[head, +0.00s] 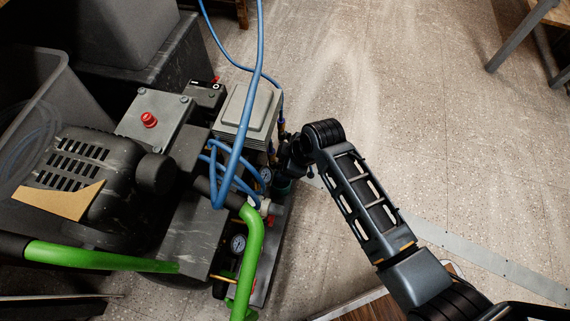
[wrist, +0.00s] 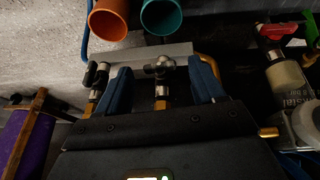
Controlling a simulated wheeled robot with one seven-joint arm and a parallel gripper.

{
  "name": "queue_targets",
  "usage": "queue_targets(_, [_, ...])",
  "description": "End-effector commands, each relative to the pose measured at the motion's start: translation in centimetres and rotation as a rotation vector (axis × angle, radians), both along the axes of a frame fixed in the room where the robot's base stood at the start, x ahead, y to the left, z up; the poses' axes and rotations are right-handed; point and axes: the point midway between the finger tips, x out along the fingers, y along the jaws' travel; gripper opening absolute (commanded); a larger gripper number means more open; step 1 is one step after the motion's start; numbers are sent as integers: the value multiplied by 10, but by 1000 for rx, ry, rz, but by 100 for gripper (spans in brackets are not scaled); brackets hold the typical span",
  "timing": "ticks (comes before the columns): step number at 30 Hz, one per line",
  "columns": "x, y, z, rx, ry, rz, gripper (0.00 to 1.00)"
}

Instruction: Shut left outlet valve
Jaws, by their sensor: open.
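In the wrist view my gripper (wrist: 160,68) is open, with its two blue fingers spread on either side of a small valve (wrist: 160,66) with a metallic handle and a brass fitting below. The fingers look apart from the valve. A second valve (wrist: 97,74) with a black handle stands outside the left finger. I cannot tell for sure which is the left outlet valve. In the head view my gripper (head: 288,160) is at the right side of the compressor (head: 70,165), and both valves are hidden there.
Blue hoses (head: 235,160), a green handle (head: 100,257) and pressure gauges (head: 238,243) crowd the compressor. In the wrist view, an orange cylinder (wrist: 108,20) and a teal one (wrist: 162,17) are above the valves; a red handle (wrist: 277,30) is at right.

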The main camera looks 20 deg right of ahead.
Motion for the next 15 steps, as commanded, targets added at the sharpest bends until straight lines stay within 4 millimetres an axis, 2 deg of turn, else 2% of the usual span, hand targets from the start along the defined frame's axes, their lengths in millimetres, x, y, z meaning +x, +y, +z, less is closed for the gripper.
queue_targets(9, [1,1,-3,0,0,0,68])
queue_targets(15, [1,1,-3,0,0,0,50])
